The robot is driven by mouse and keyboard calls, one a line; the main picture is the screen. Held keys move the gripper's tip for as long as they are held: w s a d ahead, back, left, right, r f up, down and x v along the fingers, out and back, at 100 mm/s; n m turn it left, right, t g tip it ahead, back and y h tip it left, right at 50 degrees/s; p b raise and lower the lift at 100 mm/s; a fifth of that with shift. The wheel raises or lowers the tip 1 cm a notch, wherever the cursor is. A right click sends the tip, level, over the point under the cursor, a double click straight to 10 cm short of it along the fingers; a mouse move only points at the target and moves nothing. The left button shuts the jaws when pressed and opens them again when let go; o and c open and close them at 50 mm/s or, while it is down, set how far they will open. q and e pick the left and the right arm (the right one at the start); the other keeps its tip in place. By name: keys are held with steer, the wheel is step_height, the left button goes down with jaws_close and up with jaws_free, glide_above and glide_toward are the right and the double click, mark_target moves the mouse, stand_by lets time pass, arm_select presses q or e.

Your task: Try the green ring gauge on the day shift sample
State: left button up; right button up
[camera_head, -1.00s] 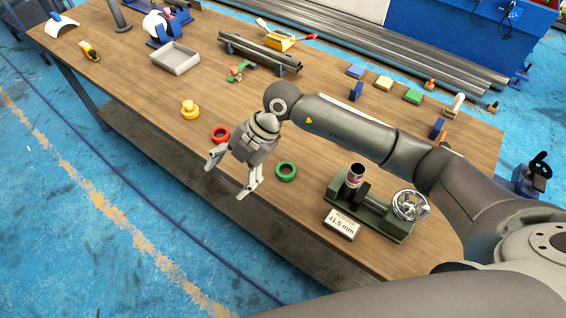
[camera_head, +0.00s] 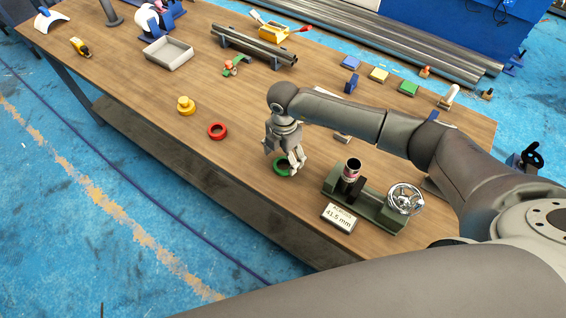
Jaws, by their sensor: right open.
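The green ring gauge (camera_head: 279,170) lies flat on the wooden table near its front edge. My right gripper (camera_head: 285,161) points down over it with its fingers open. The fingers partly hide the ring, and I cannot tell whether they touch it. A display in front of the fixture (camera_head: 339,216) reads 41.5 mm. I cannot tell from any marking which piece is the day shift sample. My left gripper is out of view.
A red ring (camera_head: 217,131) and a yellow stepped plug (camera_head: 186,106) lie left of my right gripper. A grey tray (camera_head: 168,53) and tubes on a rack (camera_head: 254,47) stand farther back. Blue, yellow and green pads (camera_head: 379,75) sit at the back right.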

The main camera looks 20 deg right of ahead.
mark_target(285, 167)
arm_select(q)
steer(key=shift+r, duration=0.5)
arm_select(e)
steer(key=shift+d+f, duration=0.1)
steer(key=shift+f, duration=1.4)
steer(key=shift+c, duration=0.3)
steer(key=c, duration=1.1)
steer(key=shift+r, duration=0.1)
